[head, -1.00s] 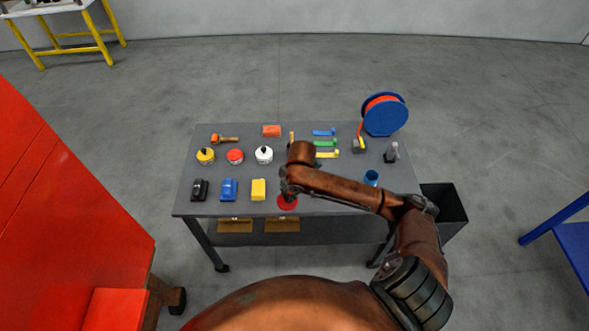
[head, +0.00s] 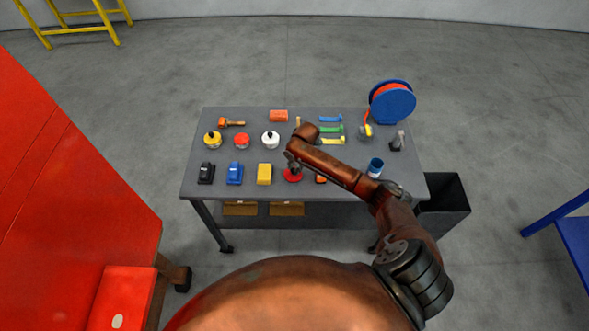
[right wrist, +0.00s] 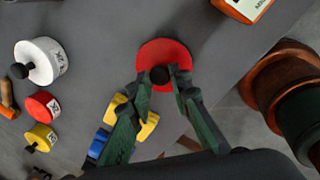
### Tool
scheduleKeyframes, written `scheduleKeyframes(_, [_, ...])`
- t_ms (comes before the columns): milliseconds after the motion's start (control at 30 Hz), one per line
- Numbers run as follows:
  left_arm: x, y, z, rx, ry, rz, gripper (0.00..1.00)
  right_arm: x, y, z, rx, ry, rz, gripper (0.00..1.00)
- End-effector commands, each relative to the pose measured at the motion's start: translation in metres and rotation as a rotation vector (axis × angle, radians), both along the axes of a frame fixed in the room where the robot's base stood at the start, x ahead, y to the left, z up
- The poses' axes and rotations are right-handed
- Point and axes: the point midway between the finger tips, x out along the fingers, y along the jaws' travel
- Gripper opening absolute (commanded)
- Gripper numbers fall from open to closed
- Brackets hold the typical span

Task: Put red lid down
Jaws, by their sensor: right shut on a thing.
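A red lid (right wrist: 168,57) with a dark knob (right wrist: 160,75) shows in the right wrist view. My right gripper (right wrist: 162,84) is shut on the knob. In the head view the red lid (head: 292,175) is at the front middle of the grey table (head: 230,185), under my right gripper (head: 293,162). I cannot tell whether the lid touches the tabletop. My left gripper is not in view.
Black (head: 206,173), blue (head: 235,173) and yellow (head: 264,174) items stand left of the lid. A blue cup (head: 375,167) stands to the right, with a blue reel (head: 393,102) at the back right. A dark bin (head: 446,207) stands beside the table.

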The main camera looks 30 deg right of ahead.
Motion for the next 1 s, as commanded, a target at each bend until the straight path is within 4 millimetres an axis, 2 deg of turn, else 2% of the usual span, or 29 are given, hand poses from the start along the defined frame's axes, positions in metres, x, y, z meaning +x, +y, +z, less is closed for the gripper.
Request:
scheduleKeyframes(100, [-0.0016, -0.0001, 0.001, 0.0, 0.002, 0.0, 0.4, 0.0, 0.0002, -0.0099, 0.0, -0.001, -0.001, 0.0])
scheduleKeyframes(367, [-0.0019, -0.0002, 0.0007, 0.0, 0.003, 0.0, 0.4, 0.0, -0.0001, -0.0113, 0.0, -0.002, 0.0, 0.0])
scheduleKeyframes(400, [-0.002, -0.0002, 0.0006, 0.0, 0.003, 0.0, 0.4, -0.0001, -0.0001, -0.0117, -0.001, -0.001, 0.0, 0.19])
scheduleKeyframes(633, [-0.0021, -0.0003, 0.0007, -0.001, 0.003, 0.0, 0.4, 0.0, -0.0002, -0.0113, -0.001, -0.001, 0.0, 0.35])
scheduleKeyframes(1000, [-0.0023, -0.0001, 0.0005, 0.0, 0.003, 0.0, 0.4, -0.0004, -0.0011, -0.0064, -0.001, -0.002, 0.0, 0.36])
